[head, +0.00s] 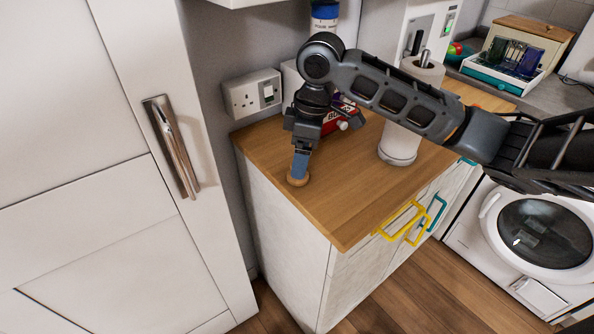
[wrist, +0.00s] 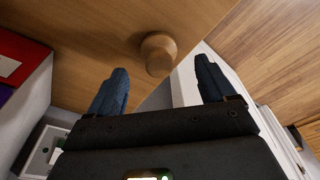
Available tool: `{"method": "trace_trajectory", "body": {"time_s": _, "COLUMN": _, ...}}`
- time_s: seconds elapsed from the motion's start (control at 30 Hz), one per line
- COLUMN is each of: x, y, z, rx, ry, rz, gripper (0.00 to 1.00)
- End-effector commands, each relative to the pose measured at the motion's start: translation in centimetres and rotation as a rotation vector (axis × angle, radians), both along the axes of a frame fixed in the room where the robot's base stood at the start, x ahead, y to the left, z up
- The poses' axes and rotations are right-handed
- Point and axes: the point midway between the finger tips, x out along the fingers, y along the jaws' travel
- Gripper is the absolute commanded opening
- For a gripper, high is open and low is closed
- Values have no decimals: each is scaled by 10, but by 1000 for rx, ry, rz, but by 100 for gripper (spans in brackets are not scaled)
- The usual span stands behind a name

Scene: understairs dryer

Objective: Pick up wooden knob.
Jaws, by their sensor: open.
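A small round wooden knob (head: 297,179) sits on the wooden counter near its left edge. In the wrist view the knob (wrist: 158,53) shows just beyond and between my two fingertips. My gripper (head: 300,165) points down at the knob from above, with its blue fingers close to it. In the wrist view my gripper (wrist: 160,82) is open, one finger on each side, and nothing is held between them. The head view hides part of the knob behind a finger.
The wooden counter (head: 345,205) is clear in front of the knob. A paper towel roll (head: 400,140) stands to the right. A red box (head: 345,118) and a wall socket (head: 252,93) are behind. A tall white cabinet (head: 80,120) stands at left.

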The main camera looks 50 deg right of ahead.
Motion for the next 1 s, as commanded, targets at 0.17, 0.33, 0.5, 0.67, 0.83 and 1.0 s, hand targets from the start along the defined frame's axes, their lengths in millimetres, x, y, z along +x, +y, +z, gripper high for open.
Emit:
{"method": "trace_trajectory", "body": {"time_s": 0.17, "x": 4, "y": 1, "z": -25, "rx": 1, "ry": 2, "rz": -3, "gripper": 83}}
{"method": "trace_trajectory", "body": {"time_s": 0.33, "x": 6, "y": 2, "z": -41, "rx": 0, "ry": 0, "rz": -1, "gripper": 83}}
{"method": "trace_trajectory", "body": {"time_s": 0.5, "x": 7, "y": 3, "z": -44, "rx": 0, "ry": -1, "rz": 0, "gripper": 83}}
{"method": "trace_trajectory", "body": {"time_s": 0.67, "x": 7, "y": 3, "z": -44, "rx": 0, "ry": -1, "rz": 0, "gripper": 76}}
{"method": "trace_trajectory", "body": {"time_s": 0.83, "x": 7, "y": 3, "z": -44, "rx": 0, "ry": -1, "rz": 0, "gripper": 60}}
{"method": "trace_trajectory", "body": {"time_s": 1.0, "x": 7, "y": 3, "z": -44, "rx": 1, "ry": -2, "rz": 0, "gripper": 44}}
